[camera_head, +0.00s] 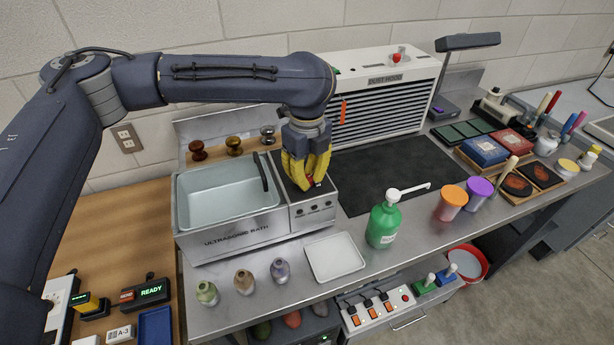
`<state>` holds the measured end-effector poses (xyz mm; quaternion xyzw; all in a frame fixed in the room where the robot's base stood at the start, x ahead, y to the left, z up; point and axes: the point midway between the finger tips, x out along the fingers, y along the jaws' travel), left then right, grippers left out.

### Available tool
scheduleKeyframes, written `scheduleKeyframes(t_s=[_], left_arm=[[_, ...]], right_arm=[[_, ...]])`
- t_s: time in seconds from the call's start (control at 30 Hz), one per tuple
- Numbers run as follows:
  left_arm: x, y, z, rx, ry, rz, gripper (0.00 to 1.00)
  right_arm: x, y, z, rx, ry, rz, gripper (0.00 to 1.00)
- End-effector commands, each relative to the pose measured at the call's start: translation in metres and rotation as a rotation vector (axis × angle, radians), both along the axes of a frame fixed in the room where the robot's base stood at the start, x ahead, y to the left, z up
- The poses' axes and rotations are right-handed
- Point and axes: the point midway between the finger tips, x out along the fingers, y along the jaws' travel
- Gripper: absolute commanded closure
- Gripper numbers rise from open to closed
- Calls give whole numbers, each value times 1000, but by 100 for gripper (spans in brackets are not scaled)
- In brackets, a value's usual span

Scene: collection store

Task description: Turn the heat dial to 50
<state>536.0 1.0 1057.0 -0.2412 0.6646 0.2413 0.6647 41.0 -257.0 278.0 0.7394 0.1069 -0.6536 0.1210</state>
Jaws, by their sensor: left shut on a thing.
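My left gripper (307,176), with yellow fingers, points down at the top of the ultrasonic bath's control panel (313,212). It is shut on a small knob with a red part (309,181) showing between the fingertips; I take this to be the heat dial. The fingers hide most of the dial, and I cannot read its scale or setting. The ultrasonic bath (228,236) is a steel unit with an open basin to the left of the panel. Small dark buttons show on the panel's front. My right gripper is not in view.
A green pump bottle (383,224) and a white tray (334,257) stand in front and to the right. Three knobs (234,146) stand behind the basin. The dust hood (380,100) rises close behind my gripper. A dark mat (395,172) lies clear to the right.

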Motion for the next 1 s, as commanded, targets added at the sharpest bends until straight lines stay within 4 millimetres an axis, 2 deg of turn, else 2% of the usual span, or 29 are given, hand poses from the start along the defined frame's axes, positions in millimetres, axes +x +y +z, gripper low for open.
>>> scheduleKeyframes(t_s=[0.6, 1.0], left_arm=[[0, 0, 0, 0, -1, -565, 100], [0, 0, 1, 0, -1, -796, 100]], right_arm=[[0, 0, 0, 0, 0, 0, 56], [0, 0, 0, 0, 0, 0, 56]])
